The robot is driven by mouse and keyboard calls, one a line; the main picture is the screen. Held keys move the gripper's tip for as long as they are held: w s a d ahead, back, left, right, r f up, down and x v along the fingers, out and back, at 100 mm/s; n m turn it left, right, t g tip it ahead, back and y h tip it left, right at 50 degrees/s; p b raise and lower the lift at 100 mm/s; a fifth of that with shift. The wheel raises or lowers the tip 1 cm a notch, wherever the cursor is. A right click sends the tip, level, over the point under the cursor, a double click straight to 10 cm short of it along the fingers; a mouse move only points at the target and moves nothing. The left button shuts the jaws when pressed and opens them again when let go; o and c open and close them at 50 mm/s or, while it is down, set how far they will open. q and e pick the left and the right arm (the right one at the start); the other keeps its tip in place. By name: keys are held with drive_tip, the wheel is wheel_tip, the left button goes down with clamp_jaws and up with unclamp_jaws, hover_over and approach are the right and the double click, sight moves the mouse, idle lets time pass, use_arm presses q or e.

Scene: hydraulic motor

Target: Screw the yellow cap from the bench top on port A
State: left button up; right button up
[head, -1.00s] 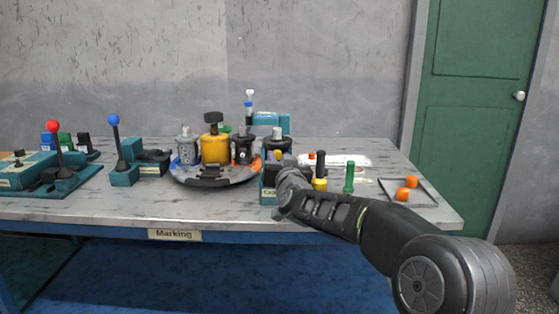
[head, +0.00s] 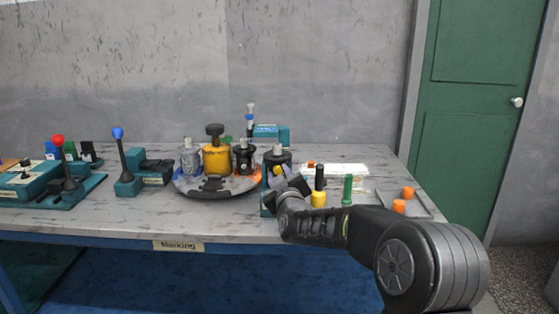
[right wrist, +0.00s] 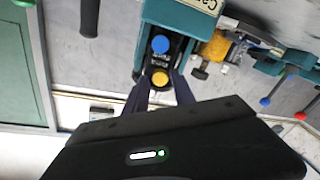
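The yellow cap also shows in the head view (head: 277,170), at the front right of the bench. My right gripper (right wrist: 160,84) points at the yellow cap, with one finger on each side of it. A gap shows between the fingers; whether they touch the cap is unclear. In the head view my right gripper (head: 292,188) partly hides the holder. I cannot make out which fitting is port A. My left gripper is not in view.
A round tray (head: 208,193) left of my right gripper bears a yellow cylinder (head: 216,158) and several grey and black parts. A yellow-and-black tool (head: 319,185) and a green one (head: 347,190) stand close to the right. Lever units (head: 129,185) stand at left.

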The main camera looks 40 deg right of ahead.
drive_tip(key=shift+r+n+p, duration=0.25)
drive_tip(key=shift+n+p, duration=0.1)
drive_tip(key=shift+n, duration=0.45)
drive_tip(key=shift+f+n, duration=0.15)
drive_tip(key=shift+n, duration=0.25)
drive_tip(key=shift+f, duration=0.15)
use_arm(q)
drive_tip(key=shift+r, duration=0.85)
use_arm(e)
drive_tip(key=shift+c, duration=0.3)
clamp_jaws()
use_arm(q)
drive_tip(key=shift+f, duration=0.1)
